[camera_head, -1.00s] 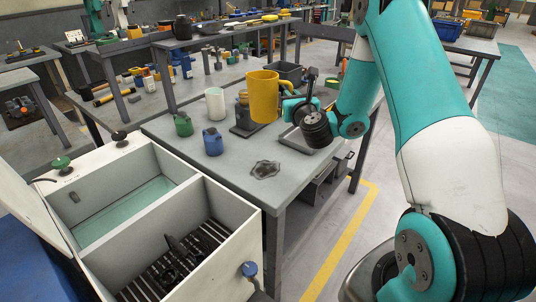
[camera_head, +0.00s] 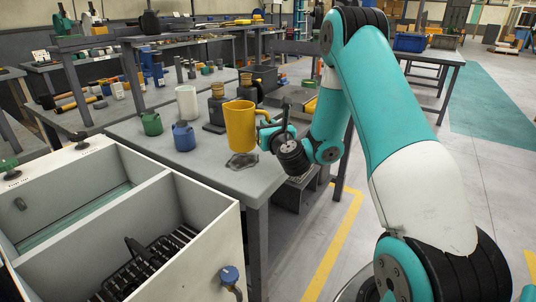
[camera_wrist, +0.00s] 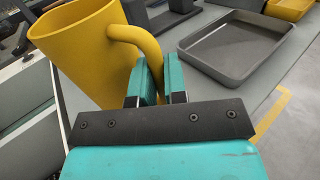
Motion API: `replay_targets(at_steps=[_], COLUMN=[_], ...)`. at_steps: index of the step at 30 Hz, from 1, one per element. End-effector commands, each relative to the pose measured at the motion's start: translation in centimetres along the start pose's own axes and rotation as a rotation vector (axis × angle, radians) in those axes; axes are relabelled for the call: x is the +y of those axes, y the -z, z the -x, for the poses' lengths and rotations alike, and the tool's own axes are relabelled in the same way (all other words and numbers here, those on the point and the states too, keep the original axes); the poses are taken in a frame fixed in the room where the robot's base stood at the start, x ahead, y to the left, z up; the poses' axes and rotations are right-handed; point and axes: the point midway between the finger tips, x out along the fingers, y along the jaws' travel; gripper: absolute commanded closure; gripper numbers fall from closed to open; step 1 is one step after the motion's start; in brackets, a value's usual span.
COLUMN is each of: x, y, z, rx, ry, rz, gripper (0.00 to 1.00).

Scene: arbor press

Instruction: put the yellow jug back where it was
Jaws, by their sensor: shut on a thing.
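The yellow jug (camera_head: 240,128) is upright near the front right corner of the grey table (camera_head: 215,182). Its base appears just above or behind a dark irregular patch (camera_head: 242,161) on the tabletop. I cannot tell whether it touches the table. My gripper (camera_head: 268,132) is at the jug's right side, shut on its handle. In the wrist view, the jug (camera_wrist: 85,50) fills the upper left, and its handle runs down to my gripper's fingers (camera_wrist: 158,82). The jug's base is hidden there.
A green jug (camera_head: 151,123), a blue jug (camera_head: 184,136) and a white container (camera_head: 187,102) stand to the left. A dark stand (camera_head: 215,115) is behind the yellow jug. A shallow grey tray (camera_wrist: 235,45) lies to the right. An open-topped grey tank (camera_head: 200,250) is in front.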

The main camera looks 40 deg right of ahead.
Motion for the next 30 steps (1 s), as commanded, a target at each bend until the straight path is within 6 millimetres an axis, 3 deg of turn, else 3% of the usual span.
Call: replay_targets(at_steps=[12, 25, 26, 27, 29, 30], x=[0.0, 0.0, 0.0, 0.0, 0.0, 0.0], y=[4.5, 4.8, 4.8, 4.7, 4.7, 4.7], z=[0.1, 0.1, 0.1, 0.1, 0.1, 0.1], rx=[-0.001, -0.001, -0.001, -0.001, 0.000, 0.000], ry=[0.000, 0.000, 0.000, 0.000, 0.000, 0.000], rz=[-0.001, 0.000, 0.000, 0.000, 0.000, 0.000], gripper=[1.00, 1.00, 0.83, 0.74, 0.62, 0.62])
